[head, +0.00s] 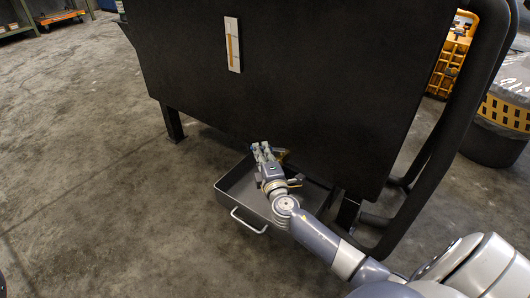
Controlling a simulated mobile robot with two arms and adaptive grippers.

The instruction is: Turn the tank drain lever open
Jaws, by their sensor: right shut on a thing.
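The black tank (290,70) stands on short legs, with a white level gauge (232,44) on its face. My right gripper (262,147) is at the lower edge of the tank, over the drain tray. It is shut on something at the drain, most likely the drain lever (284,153). Only a small brass-coloured part shows beside the fingers; the gripper hides the rest, so I cannot tell the lever's angle. My left gripper is not in view.
A grey drain tray (226,200) with a wire handle (249,222) sits on the floor under the tank. A thick black tube frame (437,150) rises at the right. A dark bin (495,140) and a yellow crate (452,58) stand behind it. The concrete floor at left is clear.

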